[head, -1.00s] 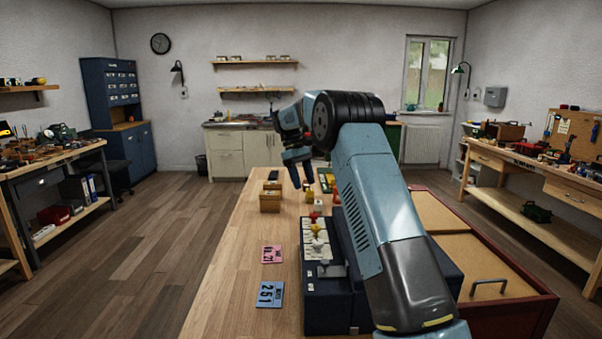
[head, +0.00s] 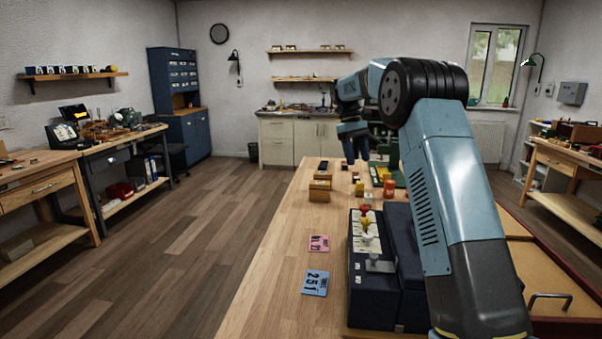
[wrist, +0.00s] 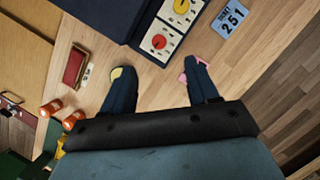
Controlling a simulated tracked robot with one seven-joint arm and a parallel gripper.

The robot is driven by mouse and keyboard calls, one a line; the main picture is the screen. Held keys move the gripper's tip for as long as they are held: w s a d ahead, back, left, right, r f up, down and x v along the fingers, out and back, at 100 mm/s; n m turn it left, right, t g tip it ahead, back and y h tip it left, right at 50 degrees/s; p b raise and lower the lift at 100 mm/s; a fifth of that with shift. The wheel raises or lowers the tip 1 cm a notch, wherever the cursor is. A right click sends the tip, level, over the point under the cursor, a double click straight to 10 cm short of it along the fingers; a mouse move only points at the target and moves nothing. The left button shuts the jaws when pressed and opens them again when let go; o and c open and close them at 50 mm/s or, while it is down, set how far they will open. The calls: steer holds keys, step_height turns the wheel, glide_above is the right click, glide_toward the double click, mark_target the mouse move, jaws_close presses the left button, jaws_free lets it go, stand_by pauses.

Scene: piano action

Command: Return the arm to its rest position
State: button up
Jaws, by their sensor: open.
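My gripper (head: 349,150) hangs at the end of my raised, bent arm above the far part of the wooden bench (head: 270,255). In the wrist view its two fingers (wrist: 155,88) are spread apart with nothing between them but bare bench top. The right finger overlaps part of a pink card in that view. My arm covers part of the dark blue box and of the bench behind it in the head view.
A dark blue box (head: 372,300) with colored knobs stands on the bench. A blue card (head: 315,282) and a pink card (head: 318,243) lie left of it. Wooden blocks (head: 319,190) and orange jars (wrist: 50,107) stand farther back. The bench's left strip is clear.

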steer(key=s+r+m+t, duration=0.1)
steer(key=s+r, duration=0.3)
steer(key=s, duration=0.4)
steer(key=s+r+m+t+y, duration=0.1)
steer(key=s+r+t, duration=0.15)
steer(key=s, duration=0.65)
steer(key=s+r+m+t, duration=0.1)
steer(key=s+r, duration=0.3)
steer(key=s, duration=0.4)
steer(key=s+f+m+t, duration=0.1)
steer(key=s+f, duration=0.2)
steer(key=s, duration=0.4)
steer(key=s+f+m+t, duration=0.1)
steer(key=s+f, duration=0.2)
steer(key=s, duration=0.5)
steer(key=s+d+f+m+t+y, duration=0.1)
steer(key=s+f+t, duration=0.1)
steer(key=s, duration=0.6)
steer(key=shift+s+f, duration=0.2)
steer(key=shift+f, duration=0.4)
